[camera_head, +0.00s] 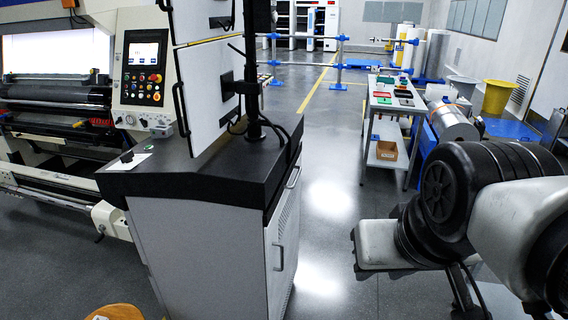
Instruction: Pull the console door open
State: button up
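The console (205,240) stands left of centre, a light grey cabinet with a dark sloping top (190,180). The console door (287,225) is on its narrow right side, seen at a steep angle, and looks shut. A metal handle (281,258) shows on this side. A second handle (294,177) is higher, near the top. My gripper (380,245) shows only in part, as a pale block under my arm at lower right. It is apart from the console, with floor between. I cannot make out its fingers.
Screens on a black post (252,90) rise from the console top. A machine with a control panel (143,70) stands at left. A round wooden seat (115,313) is at the bottom left. A trolley (395,100) stands right of the aisle. Floor (325,200) beside the console is clear.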

aim_at(282, 235)
jog(key=i+l+u, duration=0.1)
jog(key=l+u, duration=0.15)
jog(key=l, duration=0.15)
jog(key=l+u, duration=0.3)
jog(key=i+j+z, duration=0.2)
jog(key=i, duration=0.3)
jog(key=i+j+z, duration=0.15)
jog(key=i, duration=0.3)
